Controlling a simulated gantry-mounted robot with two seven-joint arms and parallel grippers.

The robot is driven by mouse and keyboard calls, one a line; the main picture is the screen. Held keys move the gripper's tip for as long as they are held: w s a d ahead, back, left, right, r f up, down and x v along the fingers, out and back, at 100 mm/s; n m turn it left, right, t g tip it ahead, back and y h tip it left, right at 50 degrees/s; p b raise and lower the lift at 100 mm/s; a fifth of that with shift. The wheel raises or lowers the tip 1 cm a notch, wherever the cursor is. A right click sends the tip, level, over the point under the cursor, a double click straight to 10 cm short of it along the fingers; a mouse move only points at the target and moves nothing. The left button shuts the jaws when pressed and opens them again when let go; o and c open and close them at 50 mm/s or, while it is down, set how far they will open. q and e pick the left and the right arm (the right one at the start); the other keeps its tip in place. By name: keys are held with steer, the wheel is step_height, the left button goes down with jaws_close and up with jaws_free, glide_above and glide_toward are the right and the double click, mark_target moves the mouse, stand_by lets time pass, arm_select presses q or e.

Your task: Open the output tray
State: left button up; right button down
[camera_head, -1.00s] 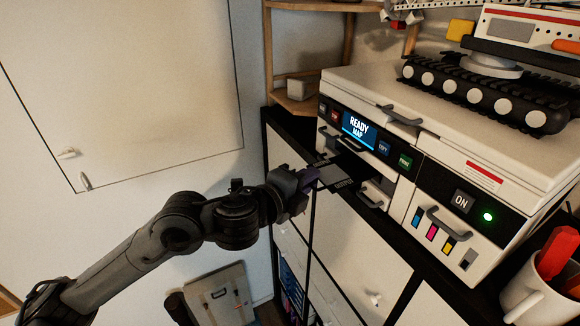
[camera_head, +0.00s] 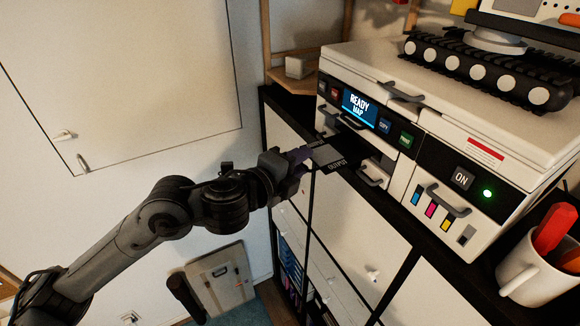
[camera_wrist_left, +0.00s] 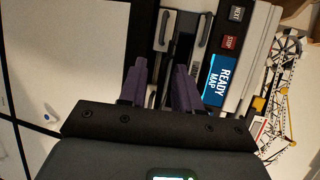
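The printer (camera_head: 480,150) has a lit screen reading "READY MAP" (camera_head: 360,105). Below the screen, the output tray (camera_head: 337,166), a flat dark panel marked "OUTPUT", juts out of the front slot. My left gripper (camera_head: 312,151) is at the tray's outer left end, overlapping it in the head view. In the left wrist view, its two purple fingers (camera_wrist_left: 160,88) stand apart in front of the printer face. A narrow dark-and-grey strip shows between them; I cannot tell whether they touch the tray. My right gripper is not in view.
A small drawer with a handle (camera_head: 374,172) is right of the tray. A white mug (camera_head: 535,277) stands at the shelf's right end. A tracked toy vehicle (camera_head: 490,75) sits on the printer. Free room lies in front of the cabinet.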

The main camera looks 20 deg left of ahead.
arm_select(q)
steer(key=v, duration=1)
steer(key=shift+s+a, duration=0.15)
steer(key=shift+s, duration=0.15)
steer(key=shift+f, duration=0.1)
steer(key=s+d+f+n+g+p, duration=0.1)
steer(key=s+d+f+n+g, duration=0.2)
steer(key=f, duration=0.5)
steer(key=s+d+f+n+h+p, duration=0.1)
steer(key=s+d+f+n, duration=0.15)
steer(key=s+f, duration=0.4)
steer(key=s+d+f+n+g+p, duration=0.1)
steer(key=s+d+f+n+g, duration=0.15)
steer(key=f, duration=0.65)
steer(key=s+a+f+n+g+y, duration=0.2)
steer(key=s+a+f+n+y, duration=0.1)
steer(key=s+a+f+n, duration=0.2)
steer(key=s+a+f+n+g+y+p, duration=0.1)
steer(key=s+a+f+n+g+y, duration=0.2)
steer(key=s+a+f+n, duration=0.2)
steer(key=s+a+n, duration=0.3)
steer(key=a, duration=0.2)
steer(key=shift+f+n+y+p, duration=0.2)
steer(key=shift+n+y+p, duration=0.1)
steer(key=shift+y, duration=0.1)
